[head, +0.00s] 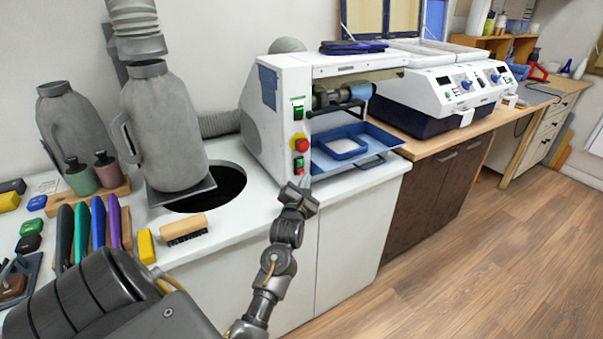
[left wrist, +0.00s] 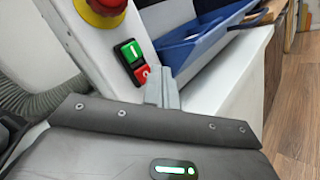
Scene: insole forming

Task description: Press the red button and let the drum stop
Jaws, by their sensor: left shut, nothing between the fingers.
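The white machine (head: 268,100) stands on the counter with its drum (head: 345,94) showing in the front opening. A green-over-red switch sits low on its front; its red button (head: 299,172) shows just above my left gripper (head: 305,183). In the left wrist view the red button (left wrist: 142,74), marked with a white circle, lies below the green button (left wrist: 131,52). The shut, empty fingers of my left gripper (left wrist: 165,75) are just right of the red button. I cannot tell whether they touch it. I cannot tell whether the drum turns. My right gripper is out of view.
A red emergency knob (head: 300,143) on a yellow base is above the switch, with another green switch (head: 297,110) higher up. A blue tray (head: 350,148) sticks out right of the switch. A brush (head: 183,229) and a round dark hole (head: 225,187) are to the left.

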